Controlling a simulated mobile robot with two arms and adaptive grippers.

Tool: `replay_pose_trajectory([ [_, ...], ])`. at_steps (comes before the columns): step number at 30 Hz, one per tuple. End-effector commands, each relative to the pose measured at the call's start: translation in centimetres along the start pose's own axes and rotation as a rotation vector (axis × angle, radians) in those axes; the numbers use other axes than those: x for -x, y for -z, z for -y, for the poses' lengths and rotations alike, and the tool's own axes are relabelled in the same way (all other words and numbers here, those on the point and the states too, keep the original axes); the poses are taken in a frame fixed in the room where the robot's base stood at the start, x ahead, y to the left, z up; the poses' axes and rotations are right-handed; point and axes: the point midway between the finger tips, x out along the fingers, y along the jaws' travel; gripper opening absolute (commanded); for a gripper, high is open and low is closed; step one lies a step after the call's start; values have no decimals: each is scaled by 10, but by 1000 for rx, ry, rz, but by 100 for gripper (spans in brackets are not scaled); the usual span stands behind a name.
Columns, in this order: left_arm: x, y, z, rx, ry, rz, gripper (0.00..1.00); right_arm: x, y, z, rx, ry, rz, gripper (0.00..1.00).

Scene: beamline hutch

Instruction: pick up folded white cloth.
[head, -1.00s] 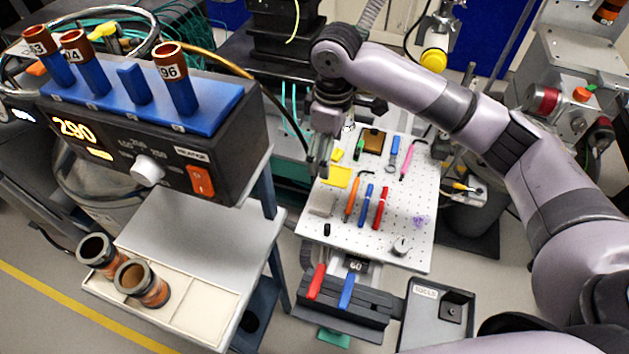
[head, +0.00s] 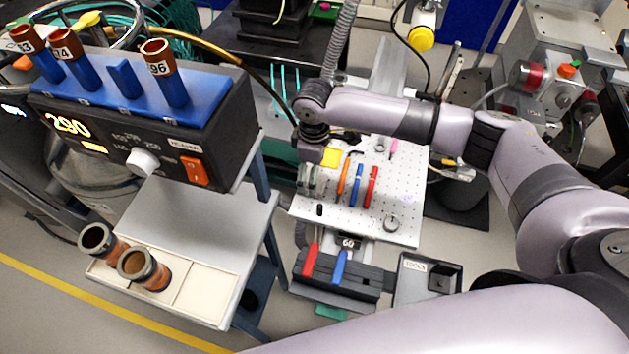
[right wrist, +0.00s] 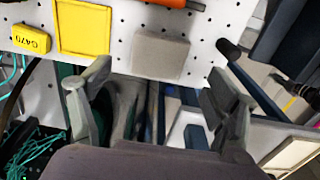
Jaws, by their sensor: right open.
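A small folded cloth (right wrist: 160,55), pale grey-beige, lies flat on the white perforated board (right wrist: 215,50) near its edge. In the head view my right gripper largely hides that spot. My right gripper (right wrist: 158,88) is open and empty, with its two fingers spread on either side in the wrist view and the cloth just beyond the gap between them. In the head view the gripper (head: 308,180) hangs over the board's left edge, pointing down. I cannot tell its height above the cloth. My left gripper is in neither current view.
A yellow square (right wrist: 83,27), a yellow G470 block (right wrist: 31,39) and an orange tool (head: 343,178) lie near the cloth. A blue pen (head: 356,185), a red pen (head: 371,187) and a black peg (head: 319,209) share the board. The heater box (head: 130,130) stands left.

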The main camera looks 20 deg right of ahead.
Motion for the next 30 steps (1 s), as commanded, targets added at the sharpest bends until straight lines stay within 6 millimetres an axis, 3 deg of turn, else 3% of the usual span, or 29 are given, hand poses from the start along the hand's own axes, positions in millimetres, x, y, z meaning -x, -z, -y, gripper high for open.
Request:
replay_pose_trajectory([
  [6, 12, -11, -3, 1, -3, 19, 33, -30, -1, 0, -1, 1, 2, 82],
  [15, 12, -20, -4, 1, -4, 32, 33, -38, -1, 0, 0, 0, 0, 82],
  [30, 12, -16, -2, 0, -3, 28, 33, -38, -1, 0, -1, 0, 1, 49],
])
